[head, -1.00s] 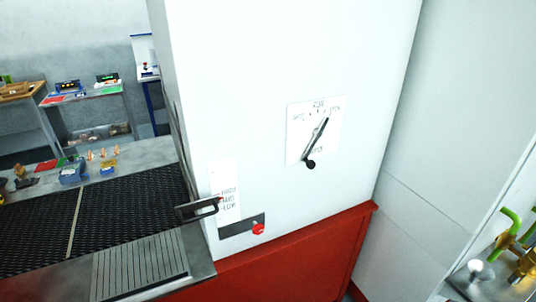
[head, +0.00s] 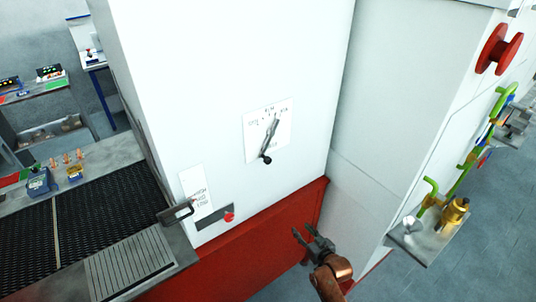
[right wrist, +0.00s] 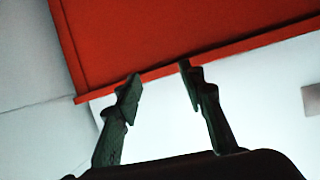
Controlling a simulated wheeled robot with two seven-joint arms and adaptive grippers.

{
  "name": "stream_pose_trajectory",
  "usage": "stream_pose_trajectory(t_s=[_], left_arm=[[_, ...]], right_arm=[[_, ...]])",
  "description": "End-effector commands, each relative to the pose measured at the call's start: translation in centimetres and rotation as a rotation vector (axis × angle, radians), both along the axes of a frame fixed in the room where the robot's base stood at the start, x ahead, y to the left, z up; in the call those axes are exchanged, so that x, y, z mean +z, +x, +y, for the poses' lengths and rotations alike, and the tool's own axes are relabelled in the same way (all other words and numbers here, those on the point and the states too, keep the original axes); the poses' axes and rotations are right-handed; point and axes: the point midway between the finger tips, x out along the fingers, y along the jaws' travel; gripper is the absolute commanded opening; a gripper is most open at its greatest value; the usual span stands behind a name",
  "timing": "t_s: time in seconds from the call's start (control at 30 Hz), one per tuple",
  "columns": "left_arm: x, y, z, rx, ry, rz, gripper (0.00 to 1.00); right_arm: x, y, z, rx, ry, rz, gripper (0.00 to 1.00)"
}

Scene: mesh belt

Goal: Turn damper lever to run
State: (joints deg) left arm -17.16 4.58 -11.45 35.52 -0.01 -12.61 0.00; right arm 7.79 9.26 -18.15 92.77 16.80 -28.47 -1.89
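The damper lever (head: 270,139) is a dark grey bar on a white labelled plate (head: 251,130) on the white cabinet's front. It slants from a round black knob (head: 265,160) at its lower end up and slightly right. The small lettering is too blurred to read surely, though the top word looks like RUN. My right gripper (head: 304,232) is open and empty, below and to the right of the lever, in front of the red base. In the right wrist view its two fingers (right wrist: 158,78) stand apart with nothing between them. My left gripper is not in view.
The white cabinet (head: 230,60) stands on a red base (head: 235,258). A black handle (head: 176,213) and a red button (head: 229,217) are left of the lever. A mesh belt (head: 90,225) lies far left. A shelf with brass and green fittings (head: 452,212) is at right.

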Motion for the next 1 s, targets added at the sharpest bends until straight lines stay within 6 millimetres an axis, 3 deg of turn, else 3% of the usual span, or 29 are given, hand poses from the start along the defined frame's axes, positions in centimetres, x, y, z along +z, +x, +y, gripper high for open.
stream_pose_trajectory(t_s=[0.03,0.1,0.2,0.3,0.4,0.57,1.0], left_arm=[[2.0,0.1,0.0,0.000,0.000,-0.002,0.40],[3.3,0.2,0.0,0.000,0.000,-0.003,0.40],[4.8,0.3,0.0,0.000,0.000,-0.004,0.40],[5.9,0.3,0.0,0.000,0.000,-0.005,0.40],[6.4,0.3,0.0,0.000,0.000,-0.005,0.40],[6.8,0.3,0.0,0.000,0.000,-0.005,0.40],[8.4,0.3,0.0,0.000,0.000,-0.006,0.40]], right_arm=[[7.3,1.1,1.8,0.034,0.023,-0.070,0.37],[14.5,1.7,4.0,0.078,0.051,-0.146,0.37],[23.2,1.4,6.6,0.136,0.084,-0.239,0.37],[29.3,0.7,8.4,0.180,0.106,-0.305,0.37],[33.0,-0.1,9.6,0.211,0.120,-0.346,0.37],[34.8,0.0,10.6,0.228,0.128,-0.367,0.37],[34.9,5.0,14.2,0.226,0.130,-0.367,0.37]])
